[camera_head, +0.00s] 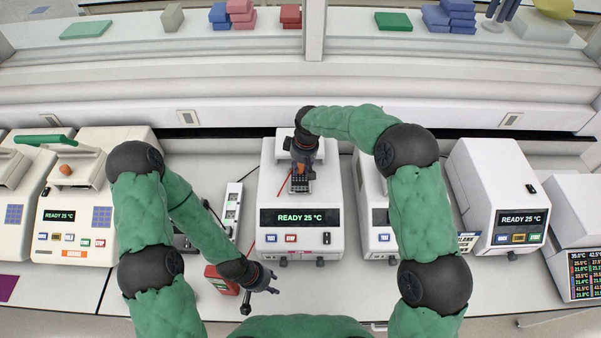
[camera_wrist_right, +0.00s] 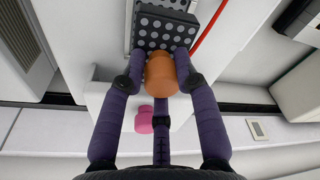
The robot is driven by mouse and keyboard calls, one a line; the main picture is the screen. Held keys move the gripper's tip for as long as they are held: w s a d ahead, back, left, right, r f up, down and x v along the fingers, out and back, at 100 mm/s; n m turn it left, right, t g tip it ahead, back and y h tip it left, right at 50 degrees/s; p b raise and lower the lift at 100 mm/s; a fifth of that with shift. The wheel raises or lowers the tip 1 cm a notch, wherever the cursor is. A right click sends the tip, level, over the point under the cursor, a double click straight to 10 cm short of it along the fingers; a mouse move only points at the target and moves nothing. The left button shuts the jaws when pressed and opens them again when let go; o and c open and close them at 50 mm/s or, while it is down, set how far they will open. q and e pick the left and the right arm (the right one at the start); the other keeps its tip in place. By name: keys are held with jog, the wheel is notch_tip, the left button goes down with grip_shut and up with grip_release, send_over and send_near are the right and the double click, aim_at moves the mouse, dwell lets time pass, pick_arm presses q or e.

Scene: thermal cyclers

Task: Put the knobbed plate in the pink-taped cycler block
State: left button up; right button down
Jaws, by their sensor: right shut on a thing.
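My right gripper (camera_head: 301,172) is over the middle white cycler (camera_head: 270,190), which reads READY 25 °C. In the right wrist view, its fingers (camera_wrist_right: 160,68) are shut on an orange knob (camera_wrist_right: 161,76). A dark plate with pale round dots (camera_wrist_right: 165,32) lies just beyond the knob; it also shows below the gripper in the head view (camera_head: 300,184). Whether the plate is seated or held just above the block, I cannot tell. A pink piece (camera_wrist_right: 145,118) shows behind the fingers. My left gripper (camera_head: 261,291) is open and empty near the front edge.
A red box (camera_head: 221,280) is beside my left gripper. A white strip with dark slots (camera_head: 232,208) stands left of the middle cycler. Other cyclers stand at left (camera_head: 75,222) and right (camera_head: 502,205). A red line (camera_wrist_right: 212,22) runs beside the dotted plate.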

aim_at(301, 172)
pick_arm(q)
jog(key=shift+f, duration=0.1)
pick_arm(e)
jog(key=shift+w+f, duration=0.15)
jog(key=shift+f, duration=0.2)
pick_arm(q)
jog(key=shift+f+b, duration=0.6)
jog(key=shift+b, duration=0.1)
pick_arm(e)
notch_tip(301, 172, down, 2)
jog(key=shift+f, duration=0.25)
jog(key=shift+w+f, duration=0.1)
jog(key=shift+f, duration=0.15)
jog(key=shift+r, duration=0.1)
pick_arm(q)
jog(key=shift+f, duration=0.15)
pick_arm(e)
jog(key=c, duration=0.9)
grip_release()
